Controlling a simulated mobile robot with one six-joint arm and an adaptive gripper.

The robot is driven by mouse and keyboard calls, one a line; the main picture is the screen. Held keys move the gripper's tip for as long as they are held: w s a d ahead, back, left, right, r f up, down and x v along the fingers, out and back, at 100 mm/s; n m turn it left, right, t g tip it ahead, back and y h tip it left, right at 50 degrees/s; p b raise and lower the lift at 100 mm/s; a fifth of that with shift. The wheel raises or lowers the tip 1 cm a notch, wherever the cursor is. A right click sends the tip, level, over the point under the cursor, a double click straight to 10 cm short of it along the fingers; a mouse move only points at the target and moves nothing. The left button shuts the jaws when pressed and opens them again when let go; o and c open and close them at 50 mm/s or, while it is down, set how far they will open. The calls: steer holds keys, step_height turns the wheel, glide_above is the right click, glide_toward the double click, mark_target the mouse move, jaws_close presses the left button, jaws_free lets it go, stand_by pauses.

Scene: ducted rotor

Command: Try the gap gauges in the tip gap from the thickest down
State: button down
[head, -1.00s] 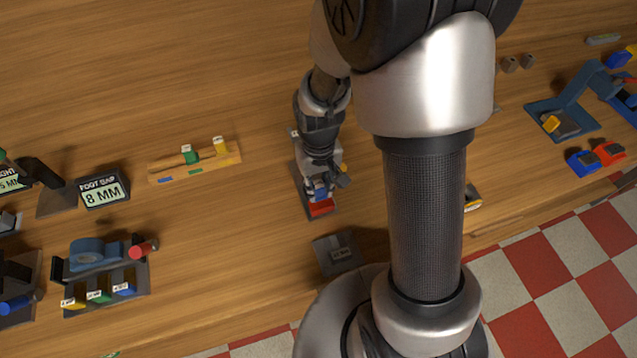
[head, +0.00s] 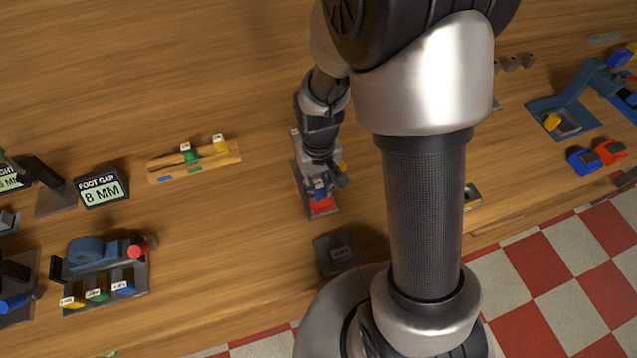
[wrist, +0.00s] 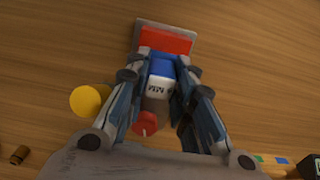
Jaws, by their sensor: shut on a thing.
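My gripper (head: 323,182) is shut on a blue gap gauge (wrist: 160,70) with a white label ending in "MM". In the head view it is over a small grey fixture (head: 303,196) with a red block (wrist: 166,40) at its near end. The gauge's far end is close to the red block; I cannot tell whether it touches it or sits in the gap. A yellow disc (wrist: 86,100) and a red knob (wrist: 146,123) show beside and below the fingers. A green gauge (head: 189,154) and a yellow gauge (head: 220,144) stand in the wooden rack (head: 160,178); its blue-marked place is empty.
A "FOOT GAP 8 MM" sign (head: 102,188) and a blue device with coloured gauges (head: 88,250) stand left. Blue fixtures (head: 570,105) stand right. Bare wood lies between the rack and the fixture.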

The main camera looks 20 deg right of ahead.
steer(key=shift+r, duration=0.15)
steer(key=shift+r+p, duration=2.8)
steer(key=shift+r, duration=0.6)
